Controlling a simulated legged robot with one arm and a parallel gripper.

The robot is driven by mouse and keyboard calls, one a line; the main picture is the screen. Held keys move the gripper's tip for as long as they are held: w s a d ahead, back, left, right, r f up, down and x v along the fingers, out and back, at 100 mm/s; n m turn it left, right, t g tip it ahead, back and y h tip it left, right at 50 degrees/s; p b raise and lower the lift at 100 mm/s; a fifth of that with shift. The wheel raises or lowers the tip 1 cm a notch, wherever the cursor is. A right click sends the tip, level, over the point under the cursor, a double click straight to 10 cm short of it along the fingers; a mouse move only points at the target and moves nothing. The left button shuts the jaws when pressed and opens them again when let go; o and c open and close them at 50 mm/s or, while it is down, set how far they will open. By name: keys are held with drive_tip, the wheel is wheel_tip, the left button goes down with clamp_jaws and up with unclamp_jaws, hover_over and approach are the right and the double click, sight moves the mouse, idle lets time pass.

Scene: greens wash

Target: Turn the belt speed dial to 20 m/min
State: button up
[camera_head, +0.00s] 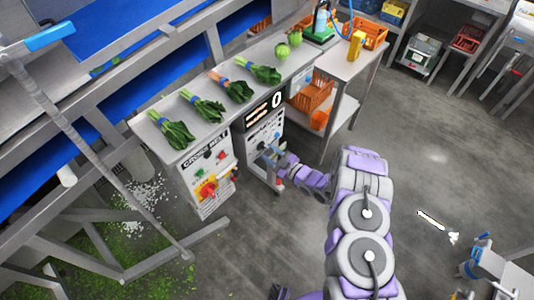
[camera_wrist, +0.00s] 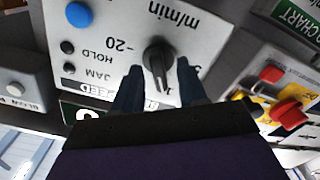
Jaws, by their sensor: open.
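The belt speed dial (camera_wrist: 157,57) is a black knob on a white panel (camera_wrist: 112,35), seen upside down in the wrist view. Its narrow grip points down in the picture, and a "20" mark is to its left. My gripper (camera_wrist: 158,82) is open, with one dark finger on each side of the knob's lower part. I cannot tell whether the fingers touch it. In the head view my gripper (camera_head: 268,156) is at the front of the panel box (camera_head: 264,133), and the dial is too small to make out.
Left of the panel box is another control box (camera_head: 207,168) with red and yellow switches; its red knob (camera_wrist: 291,114) shows close to my gripper in the wrist view. Blue and black buttons (camera_wrist: 79,14) sit beside the dial. Bundled greens lie on the counter (camera_head: 187,140) above.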

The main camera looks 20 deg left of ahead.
drive_tip(key=shift+w+r, duration=0.2)
drive_tip(key=shift+w, duration=0.05)
drive_tip(key=shift+a+f, duration=0.1)
drive_tip(key=shift+a, duration=0.2)
drive_tip(key=shift+a+f, duration=0.15)
drive_tip(key=shift+a, duration=0.25)
drive_tip(key=shift+c, duration=1.1)
drive_tip(key=shift+d, duration=0.45)
clamp_jaws()
